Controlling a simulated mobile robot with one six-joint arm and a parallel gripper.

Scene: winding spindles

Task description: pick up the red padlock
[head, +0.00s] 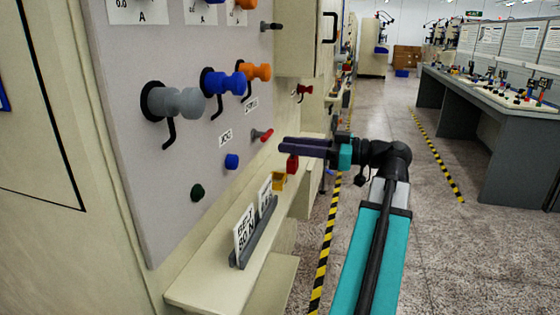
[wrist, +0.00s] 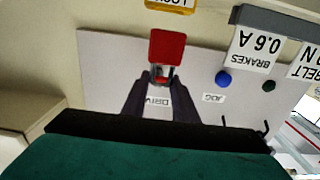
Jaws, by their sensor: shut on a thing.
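The red padlock (head: 292,164) hangs just below my gripper's fingers in the head view, at the far part of the cream ledge. In the wrist view the padlock's red body (wrist: 167,46) is just beyond the fingertips. My gripper (head: 284,145) points left toward the grey panel. In the wrist view my gripper (wrist: 161,78) is shut on the padlock's shackle end, which the fingertips partly hide. I cannot tell whether the padlock's body is clear of the ledge.
A yellow padlock (head: 278,181) stands close by on the ledge (head: 215,285), with label cards in a grey holder (head: 255,233) nearer. The panel carries spindles (head: 175,103), a red-tipped lever (head: 263,134) and a blue button (head: 232,161). Open floor lies right.

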